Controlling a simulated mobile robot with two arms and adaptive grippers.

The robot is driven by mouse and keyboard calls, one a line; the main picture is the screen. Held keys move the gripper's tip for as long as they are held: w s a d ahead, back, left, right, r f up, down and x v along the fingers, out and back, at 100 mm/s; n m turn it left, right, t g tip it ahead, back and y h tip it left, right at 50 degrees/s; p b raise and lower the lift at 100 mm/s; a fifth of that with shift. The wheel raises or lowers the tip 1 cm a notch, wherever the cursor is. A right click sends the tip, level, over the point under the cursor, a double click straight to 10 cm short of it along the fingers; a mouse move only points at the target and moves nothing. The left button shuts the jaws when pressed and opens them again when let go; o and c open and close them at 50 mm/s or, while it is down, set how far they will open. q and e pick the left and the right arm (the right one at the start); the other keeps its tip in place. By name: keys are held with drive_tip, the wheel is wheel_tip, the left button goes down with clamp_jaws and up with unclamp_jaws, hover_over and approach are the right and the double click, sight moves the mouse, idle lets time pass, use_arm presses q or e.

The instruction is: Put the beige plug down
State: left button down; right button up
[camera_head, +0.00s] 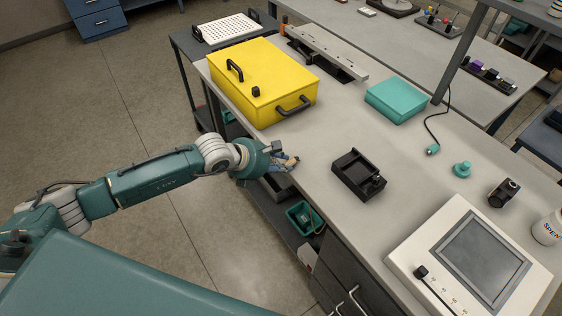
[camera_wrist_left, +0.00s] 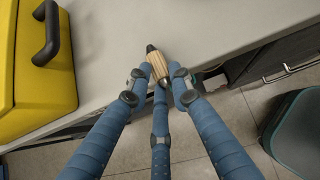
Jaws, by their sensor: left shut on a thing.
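My left gripper (camera_head: 283,162) reaches in from the left to the near edge of the grey worktop, beside the yellow case. In the left wrist view its blue fingers (camera_wrist_left: 158,92) are closed around the beige plug (camera_wrist_left: 157,66), a ribbed beige body with a dark tip. The plug's tip points over the worktop (camera_wrist_left: 180,25). In the head view the plug is small and mostly covered by the fingers. I cannot tell whether it touches the top. My right gripper is not in view.
The yellow case (camera_head: 262,82) stands behind my left gripper. A black tray-like fixture (camera_head: 350,185) stands to its right. A teal box (camera_head: 396,101), a teal knob (camera_head: 462,169) and a screen panel (camera_head: 430,262) are farther along. Bare worktop (camera_head: 335,125) lies between case and fixture.

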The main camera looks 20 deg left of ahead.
use_arm(q)
drive_tip(key=shift+f, duration=0.2)
drive_tip(key=shift+f, duration=0.1)
drive_tip(key=c, duration=1.5)
unclamp_jaws()
drive_tip(key=shift+c, duration=0.2)
drive_tip(key=shift+a, duration=0.1)
drive_tip(key=b+v, duration=0.4)
drive_tip(key=v, duration=0.6)
drive_tip(key=shift+a+r, duration=0.2)
drive_tip(key=shift+r, duration=0.1)
